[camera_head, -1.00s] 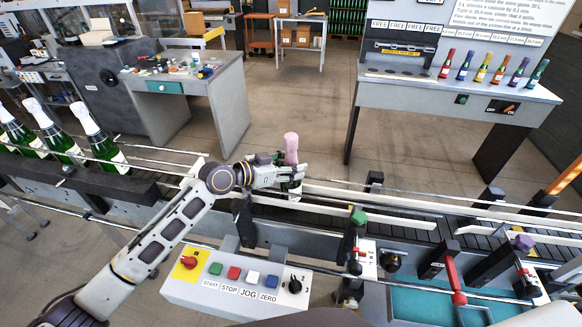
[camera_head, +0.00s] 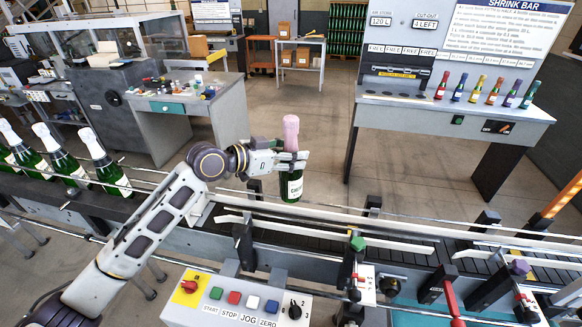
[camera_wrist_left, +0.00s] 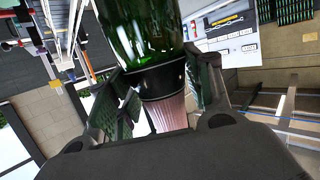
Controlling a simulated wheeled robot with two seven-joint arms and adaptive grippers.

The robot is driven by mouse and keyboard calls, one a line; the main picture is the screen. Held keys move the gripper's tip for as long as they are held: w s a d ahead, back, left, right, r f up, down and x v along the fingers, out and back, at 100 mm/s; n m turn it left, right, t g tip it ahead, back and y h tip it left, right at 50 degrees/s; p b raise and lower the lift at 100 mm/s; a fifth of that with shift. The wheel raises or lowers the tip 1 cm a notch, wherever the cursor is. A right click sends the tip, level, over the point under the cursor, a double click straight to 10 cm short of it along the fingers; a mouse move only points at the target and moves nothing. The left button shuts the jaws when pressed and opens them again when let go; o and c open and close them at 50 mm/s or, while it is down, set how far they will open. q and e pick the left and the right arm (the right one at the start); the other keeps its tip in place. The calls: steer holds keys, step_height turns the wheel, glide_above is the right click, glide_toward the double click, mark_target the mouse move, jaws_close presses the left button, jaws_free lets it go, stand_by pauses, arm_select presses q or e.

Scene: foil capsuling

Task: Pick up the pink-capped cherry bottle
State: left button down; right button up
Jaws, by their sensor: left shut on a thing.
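The pink-capped bottle (camera_head: 291,185) is green glass with a white label and a pink foil top. My left gripper (camera_head: 292,158) is shut on its neck, just below the pink cap, and holds it upright above the conveyor (camera_head: 330,233). The left wrist view shows the green bottle (camera_wrist_left: 142,30) between the fingers of the left gripper (camera_wrist_left: 160,95), with a dark band and the pink foil at its neck. My right gripper is not in view.
Several white-capped green bottles (camera_head: 60,155) stand on the conveyor at the left. A control panel (camera_head: 240,300) with buttons is in front. Small coloured bottles (camera_head: 490,90) stand on the shrink bar bench (camera_head: 450,112) at the back right. Guide rails run along the conveyor.

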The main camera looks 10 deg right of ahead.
mark_target(285, 145)
arm_select(q)
steer(key=shift+r, duration=1.5)
